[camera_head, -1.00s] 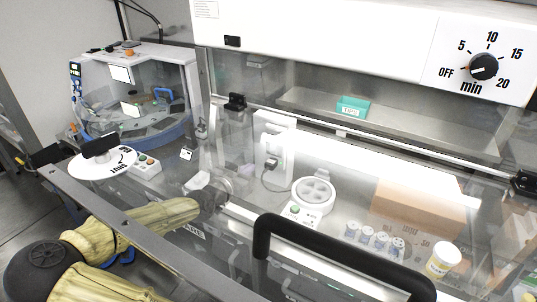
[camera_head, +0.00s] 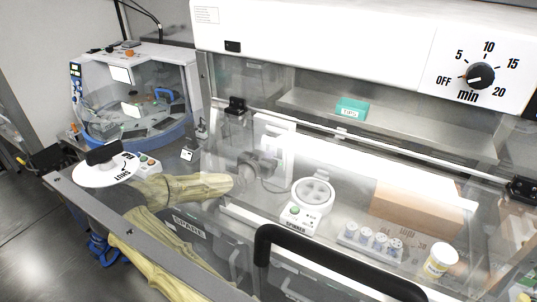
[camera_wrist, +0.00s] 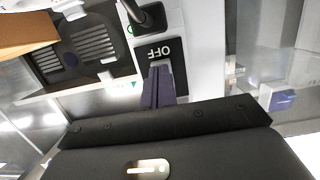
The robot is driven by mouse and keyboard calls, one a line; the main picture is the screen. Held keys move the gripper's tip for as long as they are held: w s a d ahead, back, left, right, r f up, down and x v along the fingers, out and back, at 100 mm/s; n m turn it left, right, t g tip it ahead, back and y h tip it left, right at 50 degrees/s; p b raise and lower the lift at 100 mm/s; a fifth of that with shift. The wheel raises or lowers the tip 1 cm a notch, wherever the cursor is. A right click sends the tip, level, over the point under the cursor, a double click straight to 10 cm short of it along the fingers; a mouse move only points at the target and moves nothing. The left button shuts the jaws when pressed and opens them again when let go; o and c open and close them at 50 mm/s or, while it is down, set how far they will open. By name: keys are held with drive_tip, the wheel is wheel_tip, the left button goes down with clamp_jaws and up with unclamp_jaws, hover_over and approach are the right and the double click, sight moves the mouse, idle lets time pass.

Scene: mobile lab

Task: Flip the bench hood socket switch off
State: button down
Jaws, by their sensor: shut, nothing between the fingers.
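The bench hood socket is a white upright panel (camera_head: 278,135) inside the clear-fronted hood, largely behind my gripper (camera_head: 268,172) in the head view. In the wrist view the white panel (camera_wrist: 200,60) carries a black rocker switch (camera_wrist: 172,52) marked OFF, with the lettering upside down. A black plug (camera_wrist: 147,18) sits beside it, next to a small green light. My gripper (camera_wrist: 158,68) is shut and empty. Its dark fingertips overlap the edge of the switch just below the lettering. I cannot tell whether they touch it, nor which way the rocker is tilted.
A white round-topped spinner (camera_head: 312,195) stands right of the socket. A rack of vials (camera_head: 372,238), a lidded jar (camera_head: 440,260) and a brown box (camera_head: 415,205) lie further right. The hood's black handle (camera_head: 335,262) and clear front are close to my arm.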

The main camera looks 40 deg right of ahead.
drive_tip(key=shift+f, duration=0.15)
drive_tip(key=b, duration=0.3)
drive_tip(key=shift+w+d+f+t+h, duration=0.1)
drive_tip(key=shift+d+f+t+h, duration=0.1)
drive_tip(key=shift+f+t+h, duration=0.15)
drive_tip(key=shift+r, duration=0.45)
drive_tip(key=shift+a+f, duration=0.2)
drive_tip(key=shift+f, duration=0.05)
drive_tip(key=s+a+f+b, duration=0.2)
drive_tip(key=s+a, duration=0.3)
drive_tip(key=a, duration=0.7)
drive_tip(key=shift+s+a+f, duration=0.15)
drive_tip(key=shift+a+f, duration=0.05)
drive_tip(key=shift+f, duration=0.1)
drive_tip(key=shift+s+d, duration=0.1)
